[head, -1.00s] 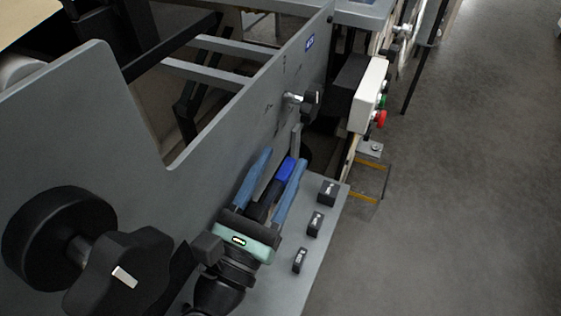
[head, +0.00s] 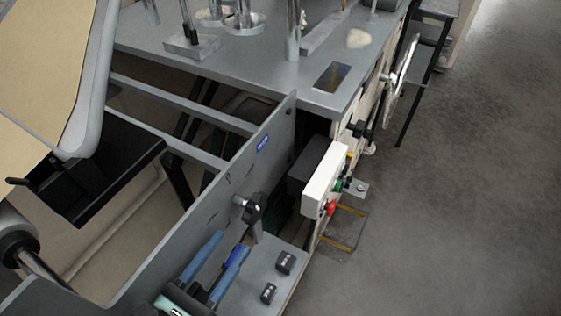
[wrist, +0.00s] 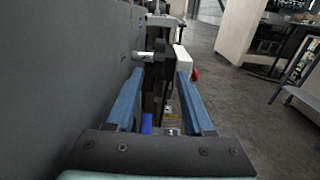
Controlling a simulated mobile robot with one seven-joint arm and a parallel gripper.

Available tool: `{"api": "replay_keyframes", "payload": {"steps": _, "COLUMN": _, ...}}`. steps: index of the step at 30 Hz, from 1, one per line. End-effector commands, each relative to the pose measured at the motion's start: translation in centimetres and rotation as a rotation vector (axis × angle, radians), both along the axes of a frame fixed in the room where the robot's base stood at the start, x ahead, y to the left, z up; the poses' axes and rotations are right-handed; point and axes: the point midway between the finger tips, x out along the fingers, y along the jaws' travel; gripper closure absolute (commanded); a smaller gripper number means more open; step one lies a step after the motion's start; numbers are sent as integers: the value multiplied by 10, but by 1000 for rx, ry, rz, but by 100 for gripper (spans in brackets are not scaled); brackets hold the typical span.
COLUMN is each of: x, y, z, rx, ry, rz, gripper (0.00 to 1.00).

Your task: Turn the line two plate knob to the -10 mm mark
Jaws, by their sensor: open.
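A small black knob (head: 254,208) sits on a silver shaft that sticks out from the grey side plate (head: 196,213). It also shows in the wrist view (wrist: 160,52), straight ahead between the fingers. Small dark marks are on the plate near the shaft, too small to read. My gripper (head: 230,243) has two blue fingers, spread apart and empty, pointing at the knob from the near side. In the wrist view the fingertips (wrist: 160,78) stand left and right of the knob's line, apart from it. The knob's pointer and scale cannot be made out.
A white control box (head: 325,180) with green and red buttons stands beyond the knob. Small black labelled blocks (head: 285,262) sit on the grey ledge below and to its right. The plate runs close along my gripper's left. The floor (head: 450,200) at right is clear.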

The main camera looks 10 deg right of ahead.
Motion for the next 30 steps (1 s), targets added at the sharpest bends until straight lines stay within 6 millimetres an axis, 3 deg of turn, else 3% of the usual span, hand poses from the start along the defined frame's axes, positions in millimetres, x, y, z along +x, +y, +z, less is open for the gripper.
{"api": "replay_keyframes", "payload": {"steps": 4, "x": -2, "y": 2, "z": 2, "rx": 2, "ry": 6, "rz": -2, "gripper": 48}}
{"api": "replay_keyframes", "payload": {"steps": 8, "x": 9, "y": -6, "z": 2, "rx": 1, "ry": 4, "rz": -3, "gripper": 48}}
{"api": "replay_keyframes", "payload": {"steps": 21, "x": 79, "y": -57, "z": 2, "rx": 1, "ry": 3, "rz": -3, "gripper": 48}}
{"api": "replay_keyframes", "payload": {"steps": 30, "x": 101, "y": -72, "z": 1, "rx": 2, "ry": 5, "rz": -1, "gripper": 48}}
